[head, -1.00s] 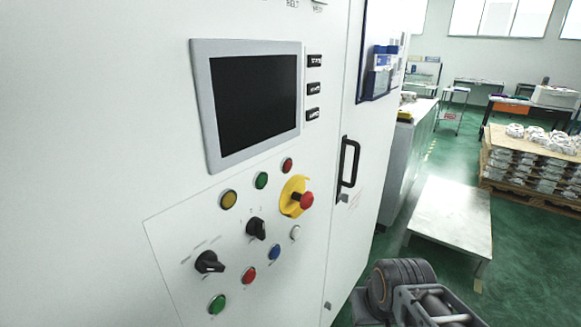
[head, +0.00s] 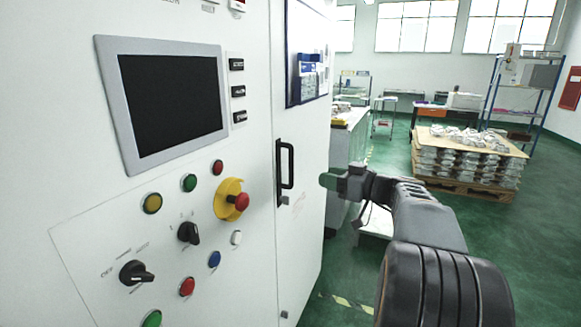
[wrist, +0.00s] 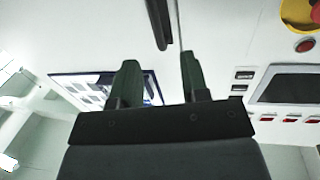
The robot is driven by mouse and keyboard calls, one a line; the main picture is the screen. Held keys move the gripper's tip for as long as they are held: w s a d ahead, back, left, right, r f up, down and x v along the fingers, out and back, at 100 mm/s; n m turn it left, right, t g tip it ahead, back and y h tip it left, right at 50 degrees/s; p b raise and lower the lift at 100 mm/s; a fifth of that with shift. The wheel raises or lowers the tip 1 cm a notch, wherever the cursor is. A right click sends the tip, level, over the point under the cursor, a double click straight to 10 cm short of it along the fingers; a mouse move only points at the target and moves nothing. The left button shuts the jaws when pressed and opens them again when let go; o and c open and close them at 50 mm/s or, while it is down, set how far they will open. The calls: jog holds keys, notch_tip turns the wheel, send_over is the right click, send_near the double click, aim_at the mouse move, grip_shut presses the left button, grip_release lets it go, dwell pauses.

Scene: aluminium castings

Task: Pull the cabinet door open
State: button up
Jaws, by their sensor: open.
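The cabinet door (head: 303,222) is a white panel right of the control panel, and it looks shut. Its black bar handle (head: 286,172) stands upright near the door's left edge. My gripper (head: 328,181) is to the right of the handle in the head view, apart from it. In the wrist view my gripper (wrist: 157,70) shows two dark green fingers spread apart with nothing between them. The handle (wrist: 158,22) shows there beyond the fingertips, in line with the gap between them.
A screen (head: 172,98), several buttons and a yellow-ringed red emergency stop (head: 236,200) are on the panel left of the handle. A blue-framed board (head: 307,55) hangs on the door above. A pallet of castings (head: 462,165) stands farther back on open green floor.

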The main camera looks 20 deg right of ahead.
jog(key=p, duration=0.4)
send_over(291, 182)
jog(key=shift+w+d+r, duration=0.15)
jog(key=shift+w+r, duration=0.05)
jog(key=shift+w, duration=0.2)
grip_shut()
dwell(0.3)
